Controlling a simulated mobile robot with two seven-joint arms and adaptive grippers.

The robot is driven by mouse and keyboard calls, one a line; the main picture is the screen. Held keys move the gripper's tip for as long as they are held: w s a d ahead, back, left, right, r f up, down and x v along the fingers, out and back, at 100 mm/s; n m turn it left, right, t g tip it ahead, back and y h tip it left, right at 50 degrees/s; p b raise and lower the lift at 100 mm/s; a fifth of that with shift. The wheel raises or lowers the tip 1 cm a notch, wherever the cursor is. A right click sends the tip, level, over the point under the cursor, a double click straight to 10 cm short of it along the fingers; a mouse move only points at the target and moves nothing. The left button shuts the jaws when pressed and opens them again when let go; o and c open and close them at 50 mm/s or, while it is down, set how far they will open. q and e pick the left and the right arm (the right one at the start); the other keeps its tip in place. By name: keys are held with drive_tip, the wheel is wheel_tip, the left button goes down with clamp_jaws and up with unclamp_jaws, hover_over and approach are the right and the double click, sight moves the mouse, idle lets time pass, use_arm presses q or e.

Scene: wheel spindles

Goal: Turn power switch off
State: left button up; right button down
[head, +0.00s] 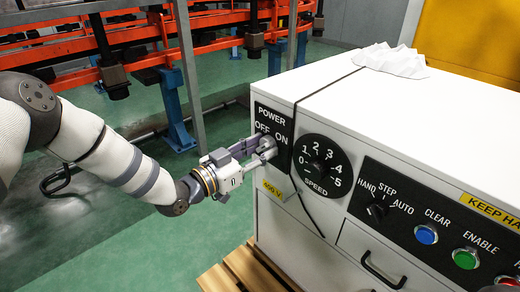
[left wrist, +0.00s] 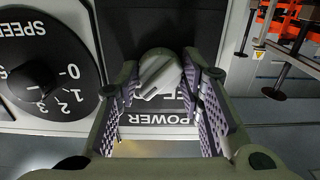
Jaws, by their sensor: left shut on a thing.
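The power switch is a grey knob (head: 268,148) on a small black panel (head: 284,120) marked POWER, OFF and ON, at the cabinet's left corner. My left gripper (head: 257,150) reaches it from the left and is shut on the knob. In the left wrist view the knob (left wrist: 158,75) sits between the two ridged finger pads of my left gripper (left wrist: 163,98). Its raised ridge is tilted, with one end toward the lower left of that view. The fingers partly cover the OFF and ON marks there. My right gripper is not in view.
A black speed dial (head: 319,165) is close beside the switch; it also shows in the left wrist view (left wrist: 40,80). Farther right are a mode selector (head: 377,211), a blue button (head: 426,234) and a green button (head: 466,258). A thin cable (head: 296,150) hangs down the cabinet front.

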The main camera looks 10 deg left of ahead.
use_arm(q)
drive_tip(key=n, duration=0.8)
drive_tip(key=shift+n, duration=0.3)
drive_tip(key=n, duration=0.4)
drive_tip(key=shift+n+b, duration=0.3)
drive_tip(key=shift+b, duration=0.05)
drive_tip(key=n+b, duration=0.1)
drive_tip(key=n, duration=0.3)
drive_tip(key=shift+s+d, duration=0.1)
drive_tip(key=shift+n, duration=0.3)
drive_tip(key=o, duration=1.2)
drive_tip(key=shift+r, duration=0.1)
drive_tip(key=shift+c, duration=0.2)
